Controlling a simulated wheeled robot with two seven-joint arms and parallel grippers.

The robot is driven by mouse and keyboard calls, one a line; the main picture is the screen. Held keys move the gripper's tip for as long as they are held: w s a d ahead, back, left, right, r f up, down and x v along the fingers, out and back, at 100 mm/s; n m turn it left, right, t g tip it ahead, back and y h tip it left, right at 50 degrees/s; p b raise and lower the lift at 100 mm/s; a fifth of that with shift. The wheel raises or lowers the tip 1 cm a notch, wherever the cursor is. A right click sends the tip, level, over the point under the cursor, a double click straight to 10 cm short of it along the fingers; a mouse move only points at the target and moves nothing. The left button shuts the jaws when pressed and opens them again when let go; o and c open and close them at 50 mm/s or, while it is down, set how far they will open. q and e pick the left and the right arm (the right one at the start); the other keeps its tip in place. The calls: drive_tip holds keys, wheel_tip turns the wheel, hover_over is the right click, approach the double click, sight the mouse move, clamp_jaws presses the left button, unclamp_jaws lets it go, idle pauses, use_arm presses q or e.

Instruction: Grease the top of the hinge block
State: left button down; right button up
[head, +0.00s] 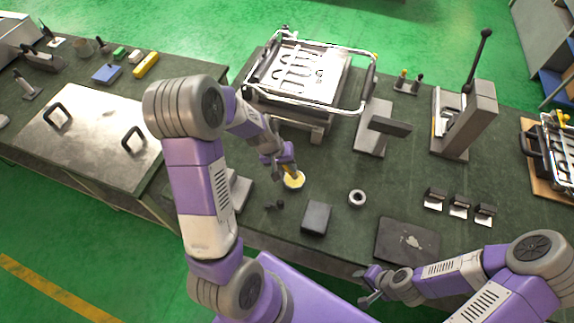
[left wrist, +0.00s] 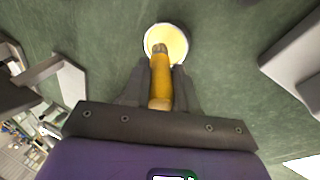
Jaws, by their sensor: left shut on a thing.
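My left gripper (head: 287,166) is shut on a brush with a yellow handle (left wrist: 160,82). The brush points down into a round, white-rimmed tin of yellow grease (head: 294,181), also seen in the left wrist view (left wrist: 178,33). The brush's dark tip overlaps the grease; I cannot tell how deep it is. A grey block with a projecting arm (head: 371,128) stands right of the tin, and a dark box-shaped block (head: 316,217) lies nearer; I cannot tell for sure which is the hinge block. My right gripper (head: 369,286) is empty at the table's front edge, its fingers apart.
A tall lever press (head: 466,118) is at the right. A metal ring (head: 357,198), several small blocks (head: 459,206) and a dark plate (head: 407,241) lie on the green-grey table. A yellow block (head: 146,65) is far left.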

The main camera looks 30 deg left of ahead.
use_arm(q)
drive_tip(key=shift+f+b, duration=0.6)
drive_tip(key=shift+f, duration=0.05)
idle(1.4)
wheel_tip(320, 180, up, 7)
drive_tip(key=p, duration=0.6)
drive_tip(key=shift+r, duration=0.1)
idle(0.7)
